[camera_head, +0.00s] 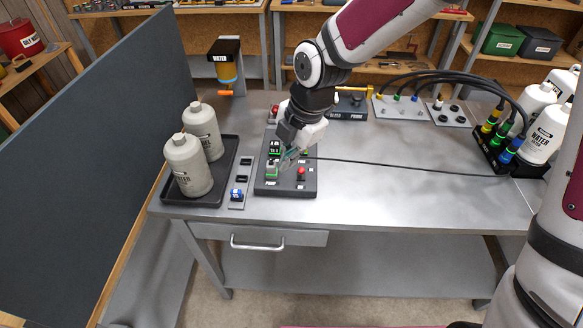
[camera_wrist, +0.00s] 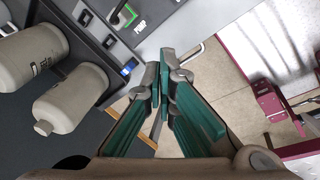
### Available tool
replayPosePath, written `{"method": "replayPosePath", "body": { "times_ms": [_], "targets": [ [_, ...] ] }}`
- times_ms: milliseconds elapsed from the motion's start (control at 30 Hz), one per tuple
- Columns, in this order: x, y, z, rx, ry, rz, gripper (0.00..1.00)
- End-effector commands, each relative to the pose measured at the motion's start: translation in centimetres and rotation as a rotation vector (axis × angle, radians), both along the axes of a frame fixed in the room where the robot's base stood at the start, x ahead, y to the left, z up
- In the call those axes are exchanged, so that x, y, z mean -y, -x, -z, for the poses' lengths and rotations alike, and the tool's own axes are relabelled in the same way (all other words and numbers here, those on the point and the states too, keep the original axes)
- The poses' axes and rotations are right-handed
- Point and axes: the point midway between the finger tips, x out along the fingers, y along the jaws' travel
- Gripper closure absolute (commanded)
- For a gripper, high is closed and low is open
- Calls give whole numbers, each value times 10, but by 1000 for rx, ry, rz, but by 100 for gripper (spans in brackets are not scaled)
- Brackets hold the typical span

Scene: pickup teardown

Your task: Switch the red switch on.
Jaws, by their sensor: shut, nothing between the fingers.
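A dark control panel (camera_head: 286,188) lies on the metal workbench. It carries a red switch (camera_head: 301,172) on its right and a green switch (camera_head: 271,169) on its left; I cannot read the red switch's position. My gripper (camera_head: 285,161) hangs over the panel, its teal fingers nearer the green switch than the red one. Part of the panel is hidden behind it. In the wrist view my gripper (camera_wrist: 158,68) is shut and empty, pointing past the panel edge. The green switch (camera_wrist: 122,15) shows there next to a label reading PUMP; I cannot see the red switch there.
A narrow plate with a blue switch (camera_head: 237,194) lies between. A black cable (camera_head: 410,166) crosses the bench rightward. A dark partition (camera_head: 100,140) borders the left side.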

Motion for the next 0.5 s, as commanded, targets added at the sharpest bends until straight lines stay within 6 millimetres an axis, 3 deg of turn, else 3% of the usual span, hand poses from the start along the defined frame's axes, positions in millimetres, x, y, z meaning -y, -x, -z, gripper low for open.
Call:
{"method": "replayPosePath", "body": {
  "times_ms": [500],
  "targets": [
    [-18, -6, 76, -4, 2, -4, 100]
  ]
}}
